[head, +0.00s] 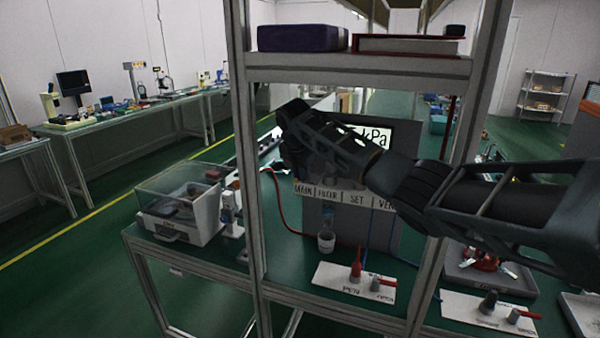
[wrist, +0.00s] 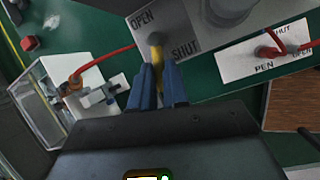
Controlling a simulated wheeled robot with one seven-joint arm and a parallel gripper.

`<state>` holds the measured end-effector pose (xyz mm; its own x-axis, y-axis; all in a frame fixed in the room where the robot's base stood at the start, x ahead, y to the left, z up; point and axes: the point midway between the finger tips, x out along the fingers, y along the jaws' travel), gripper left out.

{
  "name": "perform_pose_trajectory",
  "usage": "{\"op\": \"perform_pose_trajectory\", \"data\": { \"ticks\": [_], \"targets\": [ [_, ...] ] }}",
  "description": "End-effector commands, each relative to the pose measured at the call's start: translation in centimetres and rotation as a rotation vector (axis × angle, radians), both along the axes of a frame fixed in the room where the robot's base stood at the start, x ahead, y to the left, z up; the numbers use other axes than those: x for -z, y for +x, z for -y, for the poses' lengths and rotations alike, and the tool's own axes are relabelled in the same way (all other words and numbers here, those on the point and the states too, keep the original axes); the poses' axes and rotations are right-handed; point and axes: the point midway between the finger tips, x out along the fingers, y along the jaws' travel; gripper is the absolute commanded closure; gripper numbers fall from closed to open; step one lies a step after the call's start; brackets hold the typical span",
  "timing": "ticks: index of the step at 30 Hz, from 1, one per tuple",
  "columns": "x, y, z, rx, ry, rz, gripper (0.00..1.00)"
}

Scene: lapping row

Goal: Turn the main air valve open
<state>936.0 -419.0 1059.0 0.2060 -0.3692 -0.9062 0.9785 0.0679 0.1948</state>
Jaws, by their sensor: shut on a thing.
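The main air valve has a yellow lever (wrist: 156,54) on a round grey pivot, over a grey plate (wrist: 176,19) marked OPEN and SHUT. In the wrist view OPEN is at the plate's upper left and SHUT at its right. The lever points from the pivot toward the bottom of the picture. My gripper (wrist: 158,67) has its two blue fingers shut on the lever, one on each side. In the head view my arm's end covers the valve above the MAIN label (head: 304,190), so the lever and fingers cannot be made out there.
A kPa display (head: 375,136) is partly behind my arm. A frame post (head: 247,150) and shelf beam (head: 350,66) stand close to the arm. A clear-lidded box (head: 180,205) sits left. A PEN plate (head: 335,285) with a red lever lies in front.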

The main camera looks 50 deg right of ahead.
Motion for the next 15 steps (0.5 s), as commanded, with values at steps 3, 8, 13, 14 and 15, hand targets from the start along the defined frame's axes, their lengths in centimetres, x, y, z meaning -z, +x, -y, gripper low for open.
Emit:
{"op": "perform_pose_trajectory", "data": {
  "ticks": [3, 8, 13, 14, 15],
  "targets": [
    [0.00, 0.03, -0.03, 0.004, 0.001, 0.000, 1.00],
    [-0.02, 0.26, -0.18, 0.040, 0.001, -0.001, 1.00],
    [-0.01, 0.69, -0.23, 0.128, 0.000, -0.001, 1.00],
    [-0.01, 0.78, -0.24, 0.149, 0.001, -0.001, 1.00],
    [0.02, 0.91, -0.29, 0.177, 0.001, -0.002, 1.00]
  ]
}}
